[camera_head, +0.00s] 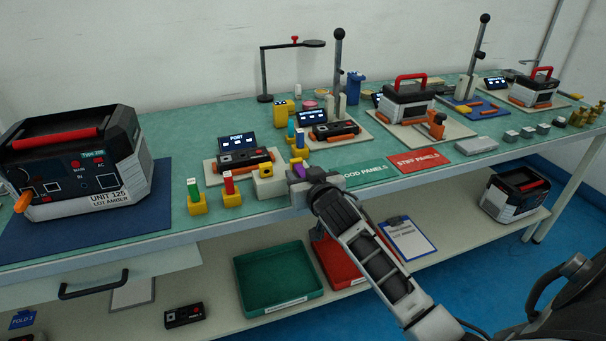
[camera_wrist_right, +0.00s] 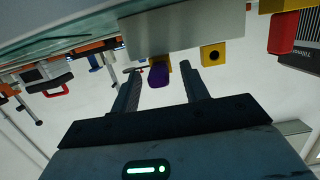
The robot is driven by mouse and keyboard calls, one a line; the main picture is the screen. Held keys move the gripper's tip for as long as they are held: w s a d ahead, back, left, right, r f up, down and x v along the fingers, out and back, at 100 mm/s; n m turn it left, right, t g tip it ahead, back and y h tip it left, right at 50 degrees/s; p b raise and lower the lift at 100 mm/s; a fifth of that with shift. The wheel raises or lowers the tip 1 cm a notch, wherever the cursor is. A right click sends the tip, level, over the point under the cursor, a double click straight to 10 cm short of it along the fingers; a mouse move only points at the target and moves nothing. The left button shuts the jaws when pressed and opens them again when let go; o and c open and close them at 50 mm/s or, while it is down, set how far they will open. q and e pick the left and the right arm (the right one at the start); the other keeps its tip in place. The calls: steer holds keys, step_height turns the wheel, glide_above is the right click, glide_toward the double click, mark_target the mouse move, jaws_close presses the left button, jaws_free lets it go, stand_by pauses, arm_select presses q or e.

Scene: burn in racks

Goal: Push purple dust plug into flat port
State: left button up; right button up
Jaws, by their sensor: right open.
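The purple dust plug (camera_head: 297,161) stands at the front of the bench, just beyond my right gripper (camera_head: 300,183). In the right wrist view the purple plug (camera_wrist_right: 158,76) shows between the two open fingers, with a yellow holder behind it. I cannot tell whether the fingers touch it. A black unit with ports (camera_head: 243,158) lies on a pale board, below a small display reading PORT (camera_head: 238,144). I cannot make out which opening is the flat port. My left gripper is not in view.
A green plug (camera_head: 194,188) and a red plug (camera_head: 228,182) stand in yellow holders to the left. A beige block (camera_head: 269,187) is close beside my right gripper. A large tester (camera_head: 75,165) fills the bench's left end. Green and red trays sit on the lower shelf.

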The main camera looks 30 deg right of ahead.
steer(key=shift+w, duration=0.35)
jaws_close()
steer(key=c, duration=0.8)
jaws_free()
jaws_close()
steer(key=shift+f, duration=0.1)
steer(key=shift+p+v, duration=0.55)
steer(key=shift+v, duration=0.25)
steer(key=shift+s+a+f+p, duration=0.1)
steer(key=shift+s+p, duration=0.35)
steer(key=shift+s, duration=0.35)
